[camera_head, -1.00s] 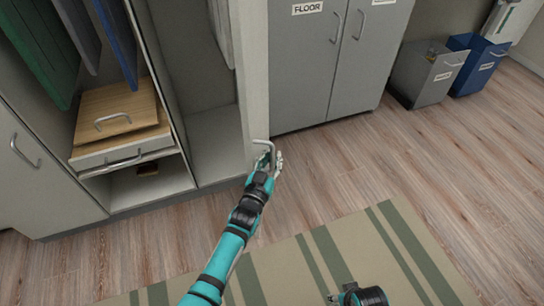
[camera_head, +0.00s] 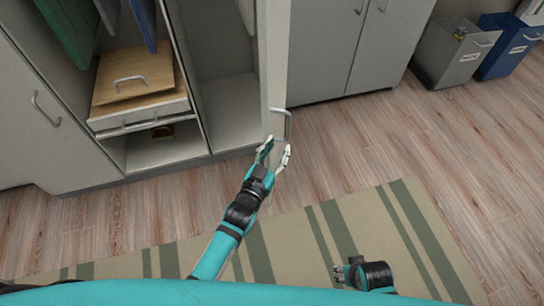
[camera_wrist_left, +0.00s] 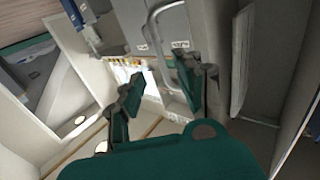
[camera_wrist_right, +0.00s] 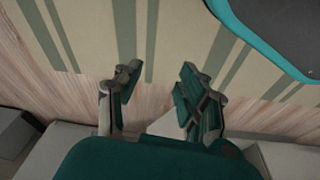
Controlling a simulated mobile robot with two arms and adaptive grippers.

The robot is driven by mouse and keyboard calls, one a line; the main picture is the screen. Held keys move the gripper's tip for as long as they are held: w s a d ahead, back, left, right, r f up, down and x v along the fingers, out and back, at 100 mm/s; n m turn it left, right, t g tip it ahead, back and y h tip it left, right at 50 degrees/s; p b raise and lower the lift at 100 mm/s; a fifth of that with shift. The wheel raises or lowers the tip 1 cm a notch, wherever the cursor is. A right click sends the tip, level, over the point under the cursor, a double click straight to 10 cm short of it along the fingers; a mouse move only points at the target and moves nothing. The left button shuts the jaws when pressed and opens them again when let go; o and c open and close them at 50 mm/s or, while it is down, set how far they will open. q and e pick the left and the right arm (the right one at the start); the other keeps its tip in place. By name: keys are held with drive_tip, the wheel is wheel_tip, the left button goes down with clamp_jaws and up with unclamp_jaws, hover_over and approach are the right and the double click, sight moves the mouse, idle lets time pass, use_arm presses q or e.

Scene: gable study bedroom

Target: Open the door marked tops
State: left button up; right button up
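A pale wardrobe door (camera_head: 274,60) stands swung out from the cabinet, seen nearly edge-on in the head view. No "tops" mark is readable on it. Its metal bar handle (camera_head: 288,124) is near the lower end of the visible door and also shows in the left wrist view (camera_wrist_left: 152,30). My left gripper (camera_head: 276,151) is open and empty, just below the handle, with its fingers spread. My right gripper (camera_head: 341,273) is low over the striped rug; the right wrist view shows its fingers (camera_wrist_right: 155,92) apart with nothing between them.
The open cabinet shows hanging clothes (camera_head: 70,30), a wooden-topped drawer (camera_head: 135,85) and an empty compartment. Grey closed cupboard doors (camera_head: 325,50) stand behind. Grey (camera_head: 450,60) and blue (camera_head: 508,45) bins are at upper right. The wooden floor right of the door is clear.

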use_arm(q)
drive_tip(key=shift+v, duration=1.75)
drive_tip(key=shift+c, duration=0.2)
